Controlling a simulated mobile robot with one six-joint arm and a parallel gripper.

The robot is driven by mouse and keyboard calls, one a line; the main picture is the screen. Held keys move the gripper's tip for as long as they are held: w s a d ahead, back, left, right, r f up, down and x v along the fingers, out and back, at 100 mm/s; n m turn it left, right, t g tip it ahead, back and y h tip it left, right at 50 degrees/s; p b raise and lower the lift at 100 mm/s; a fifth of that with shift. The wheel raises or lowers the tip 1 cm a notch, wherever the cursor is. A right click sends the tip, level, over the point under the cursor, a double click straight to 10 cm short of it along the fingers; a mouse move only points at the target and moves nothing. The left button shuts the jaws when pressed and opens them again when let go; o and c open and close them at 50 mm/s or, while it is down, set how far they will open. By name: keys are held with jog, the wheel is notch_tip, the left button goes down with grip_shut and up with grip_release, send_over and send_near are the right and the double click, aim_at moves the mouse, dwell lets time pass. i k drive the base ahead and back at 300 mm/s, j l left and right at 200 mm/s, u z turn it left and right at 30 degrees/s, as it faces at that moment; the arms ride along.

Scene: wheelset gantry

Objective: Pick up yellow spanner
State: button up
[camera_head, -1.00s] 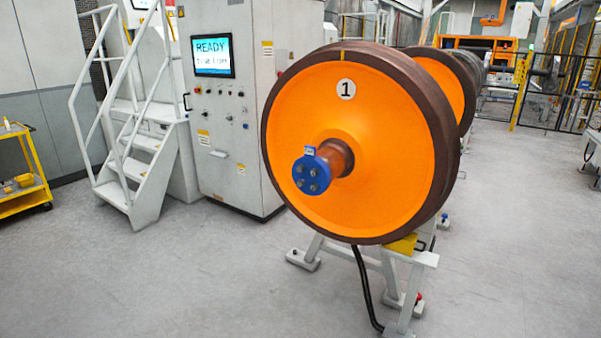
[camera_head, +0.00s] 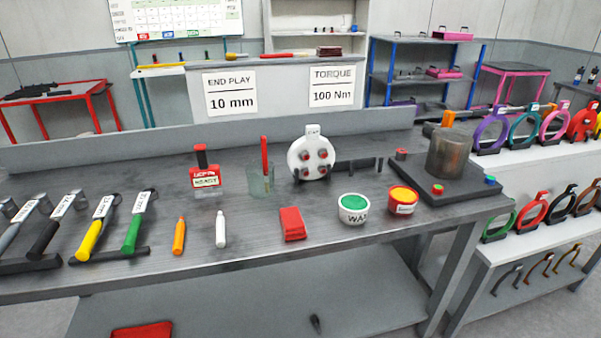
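A tool with a yellow handle (camera_head: 91,241) lies tilted on a dark rack at the left of the grey workbench (camera_head: 260,254). Its shaft carries a white label, and its head points away from me. It sits between a black-handled tool (camera_head: 46,238) on its left and a green-handled tool (camera_head: 133,234) on its right. The label's text is too small to read. My gripper is not in view.
Right of the rack stand an orange marker (camera_head: 179,237), a white marker (camera_head: 221,230), a red cloth (camera_head: 292,224) and two round tubs, one green-topped (camera_head: 354,208). A dark block with a metal cylinder (camera_head: 449,153) is at the right. The bench's front strip is mostly clear.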

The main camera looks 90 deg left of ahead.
aim_at(84, 253)
jog(key=u, duration=4.2)
jog(key=i+j+u, duration=0.1)
jog(key=i+j, duration=0.15)
jog(key=i, duration=0.35)
jog(key=i+j+u, duration=0.1)
jog(key=i+j, duration=0.15)
jog(key=i, duration=0.4)
jog(key=i+j+u, duration=0.1)
jog(key=i, duration=0.5)
